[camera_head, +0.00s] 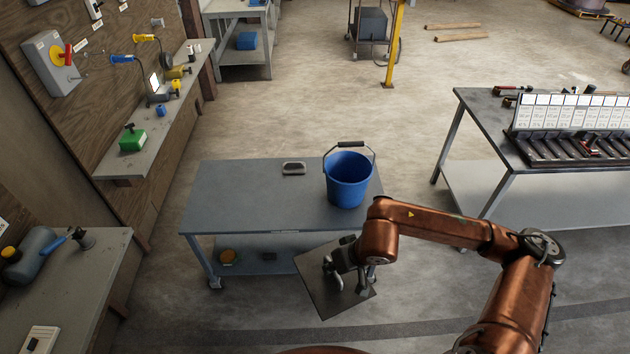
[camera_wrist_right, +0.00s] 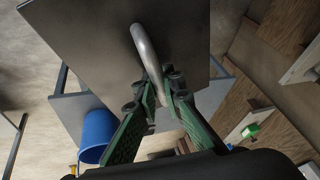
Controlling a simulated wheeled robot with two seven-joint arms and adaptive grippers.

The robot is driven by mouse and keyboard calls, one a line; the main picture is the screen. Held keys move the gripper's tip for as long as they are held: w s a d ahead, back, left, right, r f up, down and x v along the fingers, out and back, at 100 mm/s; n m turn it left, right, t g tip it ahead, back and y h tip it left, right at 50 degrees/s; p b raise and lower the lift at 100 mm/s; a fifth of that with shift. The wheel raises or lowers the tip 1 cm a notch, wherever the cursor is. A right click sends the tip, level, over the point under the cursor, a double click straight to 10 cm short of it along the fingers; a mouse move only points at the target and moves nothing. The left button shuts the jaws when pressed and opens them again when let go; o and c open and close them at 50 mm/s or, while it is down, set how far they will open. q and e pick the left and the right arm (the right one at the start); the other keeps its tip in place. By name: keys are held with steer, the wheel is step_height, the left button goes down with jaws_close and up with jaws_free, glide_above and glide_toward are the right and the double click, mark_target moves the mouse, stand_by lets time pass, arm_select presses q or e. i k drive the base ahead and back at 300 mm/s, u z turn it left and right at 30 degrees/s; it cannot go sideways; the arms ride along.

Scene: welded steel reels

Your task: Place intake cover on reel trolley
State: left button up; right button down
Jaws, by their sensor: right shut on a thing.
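The intake cover (camera_head: 318,292) is a flat dark square plate with a curved metal handle. My right gripper (camera_head: 350,268) is shut on that handle and holds the plate in front of the near side of the reel trolley, tilted in the picture. In the right wrist view the cover (camera_wrist_right: 90,50) fills the upper middle, with the handle (camera_wrist_right: 146,48) between the green fingers (camera_wrist_right: 162,88). The reel trolley (camera_head: 235,195) is a grey table on castors with a lower shelf. My left gripper is not in view.
A blue bucket (camera_head: 348,182) stands on the trolley's right part, and a small grey handle-like piece (camera_head: 293,168) lies near its back middle. The trolley's left part is clear. A bench (camera_head: 480,120) with a card rack stands right, a wall shelf (camera_head: 150,150) left.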

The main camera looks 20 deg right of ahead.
mark_target(293, 198)
steer(key=z, duration=0.05)
steer(key=i, duration=1.25)
steer(key=u, duration=0.5)
